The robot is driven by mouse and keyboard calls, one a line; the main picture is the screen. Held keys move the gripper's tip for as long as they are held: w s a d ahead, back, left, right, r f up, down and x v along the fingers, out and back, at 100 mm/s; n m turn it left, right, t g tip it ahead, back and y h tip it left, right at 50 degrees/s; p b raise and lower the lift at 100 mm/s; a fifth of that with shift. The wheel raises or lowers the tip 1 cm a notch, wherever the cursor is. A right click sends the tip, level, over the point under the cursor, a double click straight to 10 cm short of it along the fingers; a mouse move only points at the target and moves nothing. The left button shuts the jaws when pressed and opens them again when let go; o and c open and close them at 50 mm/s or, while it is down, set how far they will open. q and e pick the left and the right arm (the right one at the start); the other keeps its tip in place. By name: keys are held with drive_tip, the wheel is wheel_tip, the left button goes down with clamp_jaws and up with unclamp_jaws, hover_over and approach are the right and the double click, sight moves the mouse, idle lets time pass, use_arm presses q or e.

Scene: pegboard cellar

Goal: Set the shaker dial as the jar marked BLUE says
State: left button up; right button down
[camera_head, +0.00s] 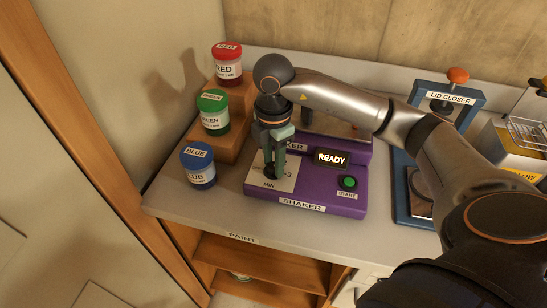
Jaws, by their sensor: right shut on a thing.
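The purple shaker (317,203) stands on the counter, with a lit READY display (331,157) and a green START button (348,182). Its dial (270,172) sits on a white plate marked MIN, where a 3 shows at the right. My right gripper (273,171) points down and is shut on the dial, hiding most of it and its pointer. The jar marked BLUE (199,164) stands on the counter left of the shaker. Its blue lid and BLUE label show; any smaller print is too small to read. My left gripper is not in view.
Jars marked GREEN (213,113) and RED (227,65) stand on orange-brown steps (236,131) behind the blue jar. A blue lid closer (447,98) stands right of the shaker. A yellow container (519,164) is at the right edge. The counter's front strip is clear.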

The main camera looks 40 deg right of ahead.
drive_tip(key=shift+m, duration=0.7)
drive_tip(key=c, duration=0.5)
unclamp_jaws()
drive_tip(key=shift+r, duration=0.1)
wheel_tip(320, 180, up, 12)
drive_tip(key=shift+r+p, duration=0.2)
drive_tip(key=shift+p, duration=0.7)
